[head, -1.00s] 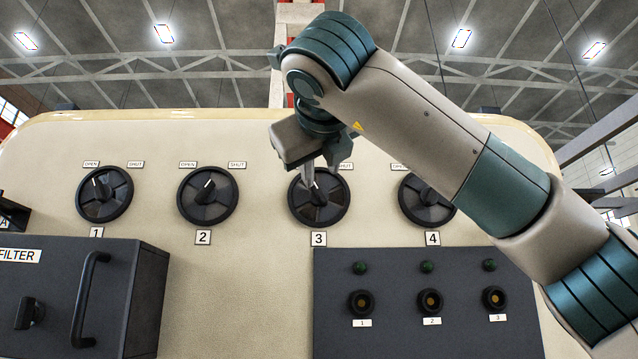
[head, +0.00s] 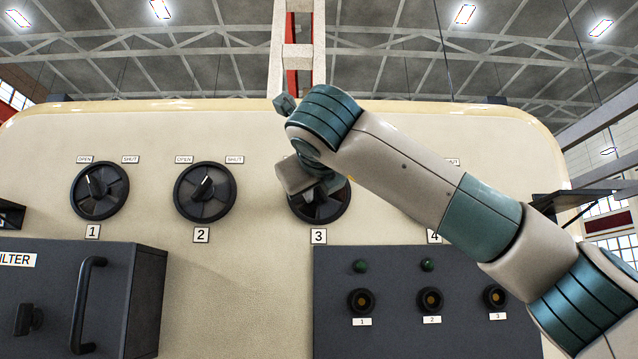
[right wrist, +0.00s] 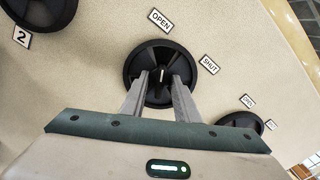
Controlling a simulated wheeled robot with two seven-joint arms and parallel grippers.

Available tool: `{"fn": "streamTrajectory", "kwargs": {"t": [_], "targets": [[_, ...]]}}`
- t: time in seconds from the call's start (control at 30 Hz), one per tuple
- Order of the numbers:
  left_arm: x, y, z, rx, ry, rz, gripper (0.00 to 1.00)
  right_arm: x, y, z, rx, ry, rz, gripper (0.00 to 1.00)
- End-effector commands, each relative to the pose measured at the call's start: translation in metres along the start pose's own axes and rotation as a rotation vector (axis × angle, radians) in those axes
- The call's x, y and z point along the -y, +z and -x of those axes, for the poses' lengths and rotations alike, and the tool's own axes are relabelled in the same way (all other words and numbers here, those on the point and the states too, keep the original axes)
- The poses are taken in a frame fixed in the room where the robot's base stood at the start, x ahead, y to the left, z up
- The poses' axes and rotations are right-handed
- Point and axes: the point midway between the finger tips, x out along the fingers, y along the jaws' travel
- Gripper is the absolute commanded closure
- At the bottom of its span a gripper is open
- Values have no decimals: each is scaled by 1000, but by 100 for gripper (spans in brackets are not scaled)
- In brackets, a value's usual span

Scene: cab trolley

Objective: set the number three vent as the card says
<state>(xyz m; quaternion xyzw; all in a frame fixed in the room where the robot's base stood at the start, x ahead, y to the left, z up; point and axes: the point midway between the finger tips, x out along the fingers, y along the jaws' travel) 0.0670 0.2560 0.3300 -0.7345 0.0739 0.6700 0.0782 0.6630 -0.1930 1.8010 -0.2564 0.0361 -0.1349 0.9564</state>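The number three vent (head: 332,208) is a black round dial above the label 3 (head: 318,236), mostly hidden by my right arm in the head view. In the right wrist view the dial (right wrist: 160,98) shows a central grip with a white pointer line aimed roughly at the OPEN label (right wrist: 160,20). The SHUT label (right wrist: 210,65) is further right. My right gripper (right wrist: 161,76) is open, its two fingers on either side of the central grip, with small gaps seeming to show. My left gripper is out of view. No card is in view.
Vent dials 1 (head: 99,190) and 2 (head: 205,192) are to the left; dial 4 is hidden behind my right arm. A dark filter box (head: 150,300) with a handle juts out at lower left. A dark socket panel (head: 400,330) sits below vents 3 and 4.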

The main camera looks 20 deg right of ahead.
Motion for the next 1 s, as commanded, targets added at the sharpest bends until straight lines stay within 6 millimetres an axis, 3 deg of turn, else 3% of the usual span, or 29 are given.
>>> {"fn": "streamTrajectory", "kwargs": {"t": [0.17, 0.27, 0.3, 0.67, 1.0], "targets": [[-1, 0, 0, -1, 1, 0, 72, 0, 0, 0, 0, 0, 0, 74], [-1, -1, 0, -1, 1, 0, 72, 0, 0, 0, 0, 0, 0, 98], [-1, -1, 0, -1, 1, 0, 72, 0, 0, 0, 0, 0, 0, 100], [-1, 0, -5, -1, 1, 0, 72, -1, -1, 0, 0, 1, -16, 100], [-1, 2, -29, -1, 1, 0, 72, -3, -4, 1, 0, 2, -139, 100]]}}
